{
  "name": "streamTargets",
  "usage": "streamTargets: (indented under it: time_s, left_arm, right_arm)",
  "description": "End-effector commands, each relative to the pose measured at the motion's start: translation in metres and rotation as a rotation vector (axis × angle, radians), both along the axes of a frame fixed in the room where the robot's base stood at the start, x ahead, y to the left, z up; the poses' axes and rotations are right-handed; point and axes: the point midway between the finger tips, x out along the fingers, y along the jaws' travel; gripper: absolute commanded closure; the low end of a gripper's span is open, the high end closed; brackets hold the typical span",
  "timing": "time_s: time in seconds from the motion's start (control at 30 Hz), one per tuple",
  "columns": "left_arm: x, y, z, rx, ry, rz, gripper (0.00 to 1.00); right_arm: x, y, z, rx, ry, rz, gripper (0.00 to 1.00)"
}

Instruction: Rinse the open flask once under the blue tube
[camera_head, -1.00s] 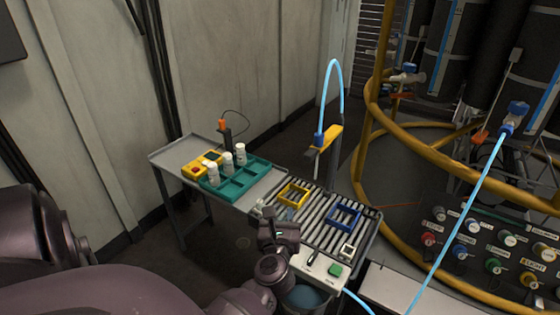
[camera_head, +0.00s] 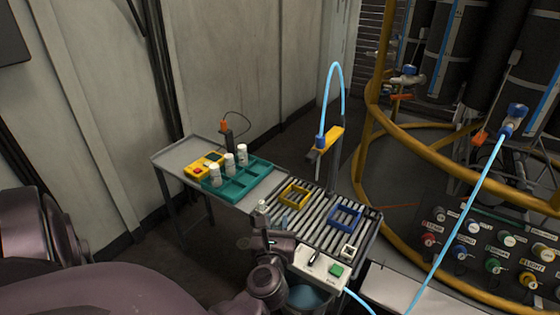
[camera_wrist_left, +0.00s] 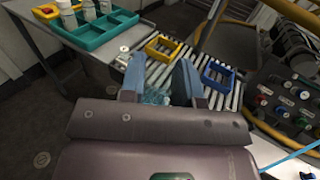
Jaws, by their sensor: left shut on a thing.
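My left gripper (camera_head: 277,222) is over the near left end of the roller rack. In the left wrist view its two fingers (camera_wrist_left: 160,82) are shut on a clear, bluish flask (camera_wrist_left: 155,96), partly hidden by the gripper; its mouth is hard to make out. My right gripper is not in view.
A teal tray (camera_head: 243,189) with white bottles stands beside a yellow device (camera_head: 201,167). A yellow frame (camera_head: 294,196) and blue frame (camera_head: 345,215) sit on the rollers. A green button (camera_head: 336,270) is on the front box. A bucket (camera_head: 308,298) with blue contents is below.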

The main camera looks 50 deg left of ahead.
Motion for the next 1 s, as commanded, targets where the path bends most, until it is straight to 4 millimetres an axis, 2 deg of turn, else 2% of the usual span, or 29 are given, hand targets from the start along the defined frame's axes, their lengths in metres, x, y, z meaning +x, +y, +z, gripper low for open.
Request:
streamTargets:
  time_s: [1.0]
  left_arm:
    - [-0.062,-0.015,0.000,0.000,0.000,0.000,1.00]
  right_arm:
    - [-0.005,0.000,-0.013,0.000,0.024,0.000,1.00]
